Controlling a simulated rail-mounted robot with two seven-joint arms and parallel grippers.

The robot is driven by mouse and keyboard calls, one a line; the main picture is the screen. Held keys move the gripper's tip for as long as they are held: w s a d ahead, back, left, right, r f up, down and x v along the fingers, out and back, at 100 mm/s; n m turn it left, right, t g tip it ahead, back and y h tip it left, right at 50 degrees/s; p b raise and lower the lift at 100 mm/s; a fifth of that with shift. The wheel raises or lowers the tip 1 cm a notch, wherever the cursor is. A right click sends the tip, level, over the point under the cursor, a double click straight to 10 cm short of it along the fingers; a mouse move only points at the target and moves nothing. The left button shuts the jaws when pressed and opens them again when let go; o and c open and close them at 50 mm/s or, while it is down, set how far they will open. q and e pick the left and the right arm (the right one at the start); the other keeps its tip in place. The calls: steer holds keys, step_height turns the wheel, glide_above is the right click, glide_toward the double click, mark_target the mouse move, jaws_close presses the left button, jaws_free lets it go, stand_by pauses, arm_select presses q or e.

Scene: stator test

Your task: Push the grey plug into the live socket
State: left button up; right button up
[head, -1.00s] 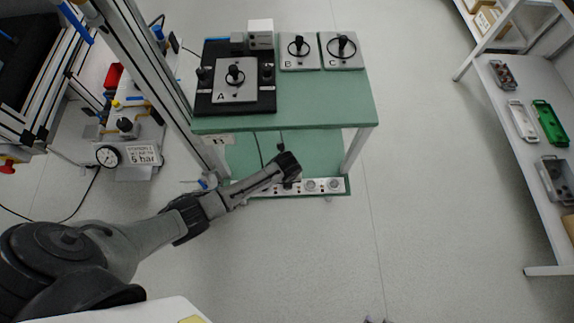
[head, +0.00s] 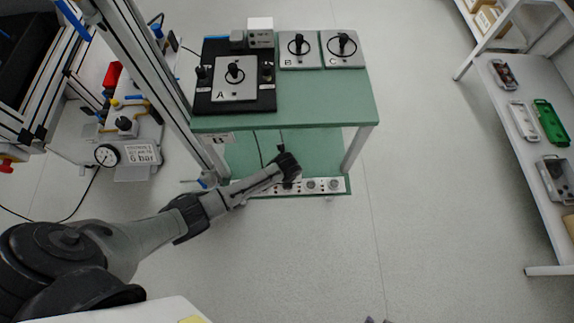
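A white socket strip (head: 322,185) with several round sockets lies along the front edge of the green lower shelf. My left gripper (head: 288,172) reaches over the strip from the left, just at or above its middle. The gripper hides part of the strip and the sockets under it. I cannot make out the grey plug; it may be hidden by the gripper. Whether the fingers are shut on something is too small to tell. A thin dark cable (head: 258,148) hangs down behind the gripper. Small dark tips at the bottom edge may be my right gripper (head: 377,321).
The green table (head: 320,97) stands above the shelf, bearing a black board (head: 205,104) with panel A, plus panels B (head: 300,63) and C (head: 343,62). Its right front leg (head: 357,151) stands near the strip. A shelf (head: 520,165) with trays is at right. The floor between is clear.

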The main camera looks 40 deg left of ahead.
arm_select(q)
steer(key=shift+f, duration=0.5)
steer(key=o, duration=1)
steer(key=shift+r, duration=0.15)
steer(key=r+p, duration=0.2)
steer(key=r, duration=0.2)
steer(key=r+p, duration=0.2)
steer(key=r, duration=0.2)
steer(key=s+d+r+p, duration=0.1)
steer(key=r+p, duration=0.1)
steer(key=r, duration=0.2)
steer(key=shift+s+r+p, duration=0.15)
steer(key=shift+r+p, duration=0.15)
steer(key=shift+r, duration=0.45)
steer(key=shift+d, duration=0.1)
